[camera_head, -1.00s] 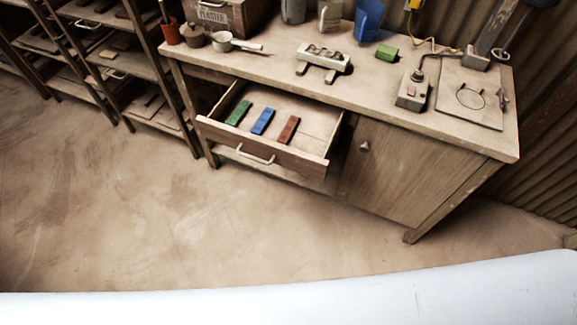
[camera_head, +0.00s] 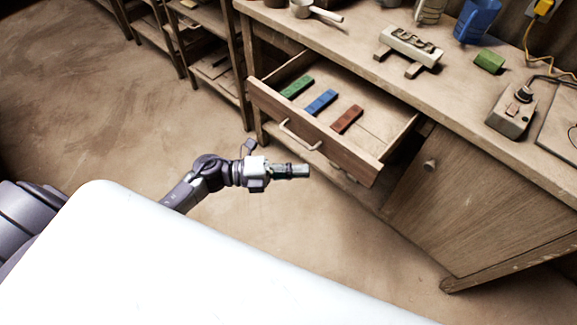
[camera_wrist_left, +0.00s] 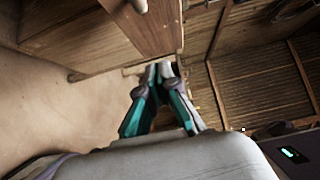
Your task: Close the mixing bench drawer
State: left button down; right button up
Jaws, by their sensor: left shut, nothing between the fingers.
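The mixing bench drawer (camera_head: 355,152) is pulled out of the bench, with its wooden front facing me and a pale handle (camera_head: 300,137) on it. Inside lie a green block (camera_head: 297,87), a blue block (camera_head: 320,102) and a red-brown block (camera_head: 347,119). My left gripper (camera_head: 305,171) is shut and empty, in front of and below the drawer front, apart from it in the head view. In the left wrist view its fingers (camera_wrist_left: 162,68) are together, with wooden bench panels beyond at upper left. My right gripper is not in view.
The bench top (camera_head: 360,75) carries a pale mould (camera_head: 410,47), a green block (camera_head: 489,62), a blue jug (camera_head: 476,20) and a switch box (camera_head: 511,118). A cupboard door (camera_head: 465,205) is right of the drawer. Shelves (camera_head: 215,70) stand at left. The floor in front is clear.

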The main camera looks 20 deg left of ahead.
aim_at(344, 159)
pick_arm(q)
jog(key=w+d, duration=0.5)
jog(key=shift+p, duration=0.35)
jog(key=shift+w+d, duration=0.2)
jog(key=shift+w, duration=0.2)
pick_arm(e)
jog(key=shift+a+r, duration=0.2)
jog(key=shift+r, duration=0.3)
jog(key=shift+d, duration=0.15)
